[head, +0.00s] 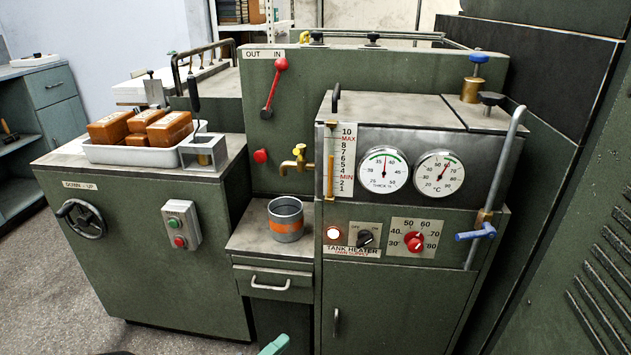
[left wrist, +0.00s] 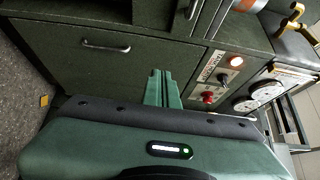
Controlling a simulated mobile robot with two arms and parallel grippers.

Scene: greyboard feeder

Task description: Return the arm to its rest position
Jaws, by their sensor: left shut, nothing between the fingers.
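My left gripper (head: 275,345) shows as a small green tip at the bottom edge of the head view, in front of the green machine and below the small drawer. In the left wrist view, its two green fingers (left wrist: 162,86) are together with nothing between them. They point toward the green cabinet front and appear apart from it. Most of my left arm is out of the head view. My right gripper is in neither view.
A grey pot with an orange band (head: 286,219) stands on the ledge above the drawer (head: 274,283). A blue-handled lever (head: 476,232) sticks out at right. A tray (head: 135,154) of brown blocks (head: 169,129) sits at left. Grey floor (head: 65,285) is clear at lower left.

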